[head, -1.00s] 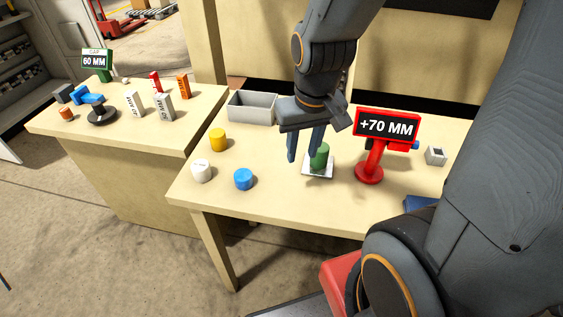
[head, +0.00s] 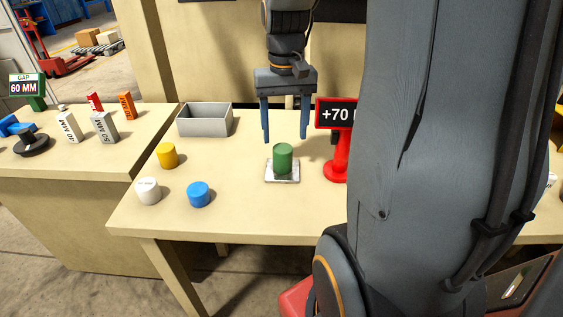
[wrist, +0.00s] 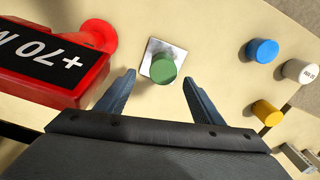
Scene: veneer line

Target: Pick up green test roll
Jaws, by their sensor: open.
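The green test roll (head: 283,158) stands upright on a small pale square plate (head: 283,178) on the table. In the wrist view the green roll (wrist: 163,68) shows between and beyond the two fingertips, with the plate (wrist: 174,50) under it. My gripper (head: 285,138) is open and empty, fingers pointing down, above and apparently behind the roll in the head view. The gripper also shows in the wrist view (wrist: 158,76), with one blue finger on each side. The fingers do not appear to touch the roll.
A red stand with a "+70 MM" sign (head: 336,114) is close right of the roll. Yellow (head: 167,155), white (head: 148,191) and blue (head: 198,194) rolls stand to the left. A grey bin (head: 205,120) is at the back left. My arm hides the table's right part.

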